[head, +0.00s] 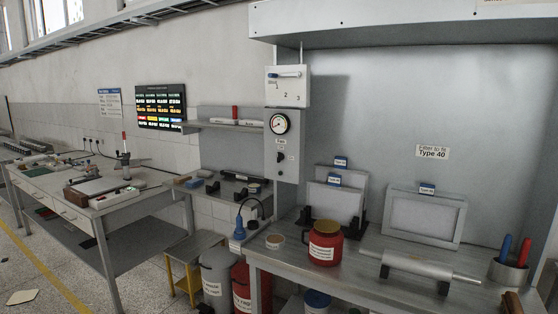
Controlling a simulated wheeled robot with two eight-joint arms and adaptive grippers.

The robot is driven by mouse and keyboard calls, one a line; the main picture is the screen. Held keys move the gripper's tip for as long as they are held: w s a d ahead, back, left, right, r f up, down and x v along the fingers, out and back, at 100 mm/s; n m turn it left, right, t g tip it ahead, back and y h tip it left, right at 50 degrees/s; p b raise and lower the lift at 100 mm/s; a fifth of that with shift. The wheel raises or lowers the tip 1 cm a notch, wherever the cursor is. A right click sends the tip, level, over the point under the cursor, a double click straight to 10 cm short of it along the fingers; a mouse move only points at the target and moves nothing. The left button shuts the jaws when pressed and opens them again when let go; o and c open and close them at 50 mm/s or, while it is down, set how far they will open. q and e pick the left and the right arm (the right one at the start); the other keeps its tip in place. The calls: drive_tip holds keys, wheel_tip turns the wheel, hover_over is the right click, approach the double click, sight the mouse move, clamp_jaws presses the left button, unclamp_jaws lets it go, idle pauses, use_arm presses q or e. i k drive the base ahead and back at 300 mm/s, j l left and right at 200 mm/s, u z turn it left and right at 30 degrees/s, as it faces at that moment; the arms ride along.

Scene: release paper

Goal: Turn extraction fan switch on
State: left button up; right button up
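A grey control panel (289,172) is mounted upright at the left edge of the metal hood above the bench. It carries a round dial gauge (280,123) with a coloured scale. Below the gauge is a small dark switch (280,158) with small labels around it that are too small to read surely. I cannot tell the switch's position. Above the panel is a white box (287,87) with a slider knob and the numbers 1, 2 and 3. Neither of my grippers shows in the head view.
The metal bench (375,250) below holds a red jar (326,246), a roller (420,266), framed filters (425,217) and a pen cup (508,274). Bins (216,278) and a yellow stool (188,262) stand beside it. A second table (150,185) is at left. Some floor is clear at lower left.

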sight(280, 156)
drive_tip(key=i+z, duration=0.15)
drive_tip(key=i, duration=0.85)
